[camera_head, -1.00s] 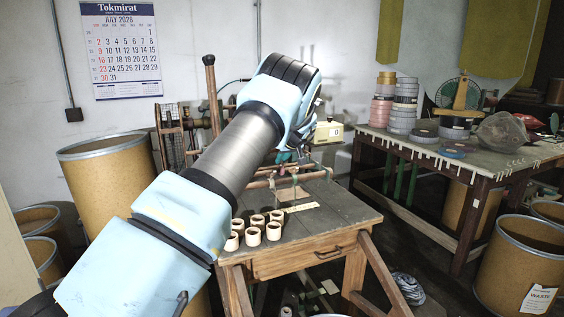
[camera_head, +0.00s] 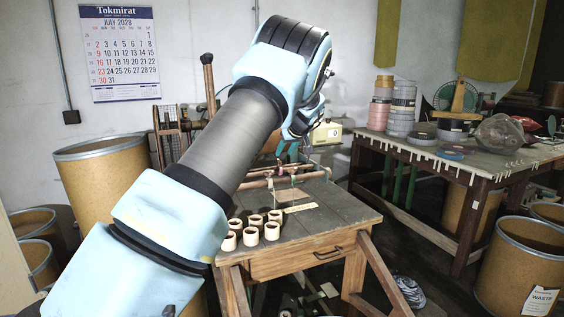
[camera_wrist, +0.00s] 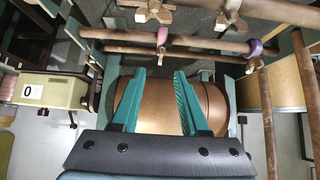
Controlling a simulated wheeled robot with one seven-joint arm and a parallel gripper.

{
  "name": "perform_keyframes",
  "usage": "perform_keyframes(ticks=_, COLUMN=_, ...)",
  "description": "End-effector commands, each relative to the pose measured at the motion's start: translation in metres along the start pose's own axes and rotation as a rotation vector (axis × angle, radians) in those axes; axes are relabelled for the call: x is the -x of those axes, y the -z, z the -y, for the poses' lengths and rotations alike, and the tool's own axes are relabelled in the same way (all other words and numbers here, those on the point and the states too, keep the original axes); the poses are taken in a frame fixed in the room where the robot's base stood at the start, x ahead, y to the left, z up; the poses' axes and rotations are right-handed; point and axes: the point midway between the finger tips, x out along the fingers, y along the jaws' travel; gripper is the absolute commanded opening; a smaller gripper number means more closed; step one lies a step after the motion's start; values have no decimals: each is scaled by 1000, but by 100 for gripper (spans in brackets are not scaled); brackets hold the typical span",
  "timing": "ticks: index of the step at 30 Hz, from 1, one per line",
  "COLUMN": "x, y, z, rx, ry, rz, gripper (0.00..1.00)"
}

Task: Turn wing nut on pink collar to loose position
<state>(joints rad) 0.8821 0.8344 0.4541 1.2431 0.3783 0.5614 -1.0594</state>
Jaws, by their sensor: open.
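The pink collar (camera_wrist: 163,36) sits on a brown horizontal rod in the upper middle of the wrist view. A small metal piece shows just below it, but I cannot tell whether it is the wing nut or how it is turned. A purple collar (camera_wrist: 254,48) sits further right on the rod. My gripper (camera_wrist: 159,73) is open and empty, its two teal fingers pointing toward the rod, with the pink collar beyond the gap between the tips. In the head view my gripper (camera_head: 289,149) is small above the wooden bench.
A copper-brown drum (camera_wrist: 160,100) lies behind my fingers. A beige counter box (camera_wrist: 45,92) reading 0 stands at left. More rods and pale fittings (camera_wrist: 228,18) cross the top. Several pale rings (camera_head: 252,236) stand on the bench (camera_head: 335,222).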

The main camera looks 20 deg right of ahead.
Motion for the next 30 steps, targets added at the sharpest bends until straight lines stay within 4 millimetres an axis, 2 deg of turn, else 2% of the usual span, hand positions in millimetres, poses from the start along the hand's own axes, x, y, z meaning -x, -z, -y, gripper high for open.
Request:
perform_keyframes(ticks=3, x=20, y=-2, z=0, rx=1, ry=-1, rz=-1, gripper=45)
perform_keyframes(ticks=9, x=38, y=-1, z=0, rx=0, ry=1, rz=0, gripper=45)
perform_keyframes(ticks=19, x=41, y=0, z=1, rx=0, ry=2, rz=1, gripper=45)
perform_keyframes(ticks=21, x=40, y=0, z=6, rx=1, ry=5, rz=7, gripper=45)
perform_keyframes(ticks=23, x=37, y=-1, z=19, rx=1, ry=12, rz=24, gripper=45)
perform_keyframes(ticks=26, x=30, y=-10, z=61, rx=0, ry=30, rz=88, gripper=45)
perform_keyframes(ticks=29, x=27, y=-32, z=124, rx=-7, ry=46, rz=190, gripper=45)
perform_keyframes(ticks=30, x=29, y=-44, z=151, rx=-14, ry=46, rz=234, gripper=45)
